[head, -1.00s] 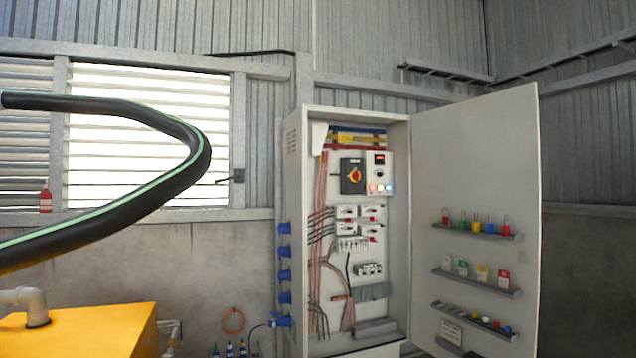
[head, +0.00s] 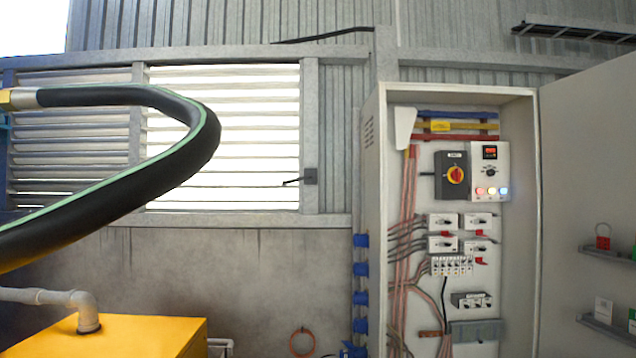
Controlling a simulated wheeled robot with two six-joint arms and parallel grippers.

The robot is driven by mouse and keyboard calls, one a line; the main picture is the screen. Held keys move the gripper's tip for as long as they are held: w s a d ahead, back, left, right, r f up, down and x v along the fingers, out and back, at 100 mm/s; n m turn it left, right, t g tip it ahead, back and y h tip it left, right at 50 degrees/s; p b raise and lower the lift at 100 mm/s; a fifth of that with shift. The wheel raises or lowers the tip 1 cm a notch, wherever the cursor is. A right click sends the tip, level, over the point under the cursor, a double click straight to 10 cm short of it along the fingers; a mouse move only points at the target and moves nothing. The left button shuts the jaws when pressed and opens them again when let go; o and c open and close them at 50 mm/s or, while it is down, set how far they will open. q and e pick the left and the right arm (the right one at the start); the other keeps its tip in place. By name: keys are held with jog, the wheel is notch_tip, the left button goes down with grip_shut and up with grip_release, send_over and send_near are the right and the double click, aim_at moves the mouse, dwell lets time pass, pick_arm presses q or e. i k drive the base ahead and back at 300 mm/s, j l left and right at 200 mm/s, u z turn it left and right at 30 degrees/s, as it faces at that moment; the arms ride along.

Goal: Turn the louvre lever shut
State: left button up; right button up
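The louvre (head: 235,135) is a window of horizontal slats in the back wall. Bright light shows through the gaps of its right section. The louvre lever (head: 294,182) is a thin dark rod on a small grey box (head: 310,177) at the right frame post. The rod points left and slightly down. Neither of my grippers shows in the head view, so nothing is seen touching the lever.
A thick black hose (head: 170,175) with a green stripe loops across the left, in front of the louvre. A yellow machine (head: 150,335) stands at the lower left. An open electrical cabinet (head: 375,220) stands right of the lever.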

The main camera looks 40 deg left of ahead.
aim_at(310, 176)
jog(key=i+u, duration=0.4)
jog(key=i+l+u, duration=0.1)
jog(key=u, duration=0.3)
jog(key=i+l+u, duration=0.45)
jog(key=i+u, duration=0.2)
jog(key=i+l+u, duration=0.2)
jog(key=i+u, duration=0.15)
